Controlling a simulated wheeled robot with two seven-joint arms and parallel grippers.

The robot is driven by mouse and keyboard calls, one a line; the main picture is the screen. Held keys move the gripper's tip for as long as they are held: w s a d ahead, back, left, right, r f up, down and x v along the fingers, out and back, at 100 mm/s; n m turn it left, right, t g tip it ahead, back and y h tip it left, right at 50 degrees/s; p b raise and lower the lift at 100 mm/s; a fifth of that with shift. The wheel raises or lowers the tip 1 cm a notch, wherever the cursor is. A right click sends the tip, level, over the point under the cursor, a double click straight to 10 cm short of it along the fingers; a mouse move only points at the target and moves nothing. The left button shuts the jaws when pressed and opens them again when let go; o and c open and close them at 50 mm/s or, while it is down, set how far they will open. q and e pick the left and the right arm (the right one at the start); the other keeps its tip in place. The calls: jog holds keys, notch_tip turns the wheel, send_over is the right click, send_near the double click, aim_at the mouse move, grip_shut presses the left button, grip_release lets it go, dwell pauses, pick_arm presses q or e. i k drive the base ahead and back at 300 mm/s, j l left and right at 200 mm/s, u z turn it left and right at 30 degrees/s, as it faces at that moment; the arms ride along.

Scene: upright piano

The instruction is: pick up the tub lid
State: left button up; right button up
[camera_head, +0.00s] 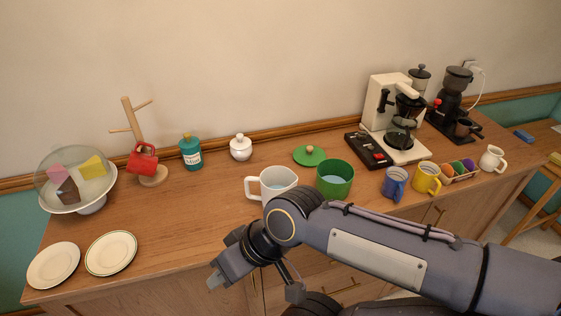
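The tub stands upright and uncovered, with something pale blue inside. My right gripper (254,287) is in front of the counter's front edge, below and left of the lid and well apart from it. Its two fingers are spread, and nothing shows between them. My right forearm crosses the lower right of the view. My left gripper is not in view.
A black and red device (370,152) and a coffee machine (386,100) stand right of the lid. A white sugar pot (240,147) is left of it. Blue (394,184) and yellow (426,178) mugs stand right of the tub.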

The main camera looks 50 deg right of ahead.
aim_at(306, 155)
jog(key=z, duration=2.35)
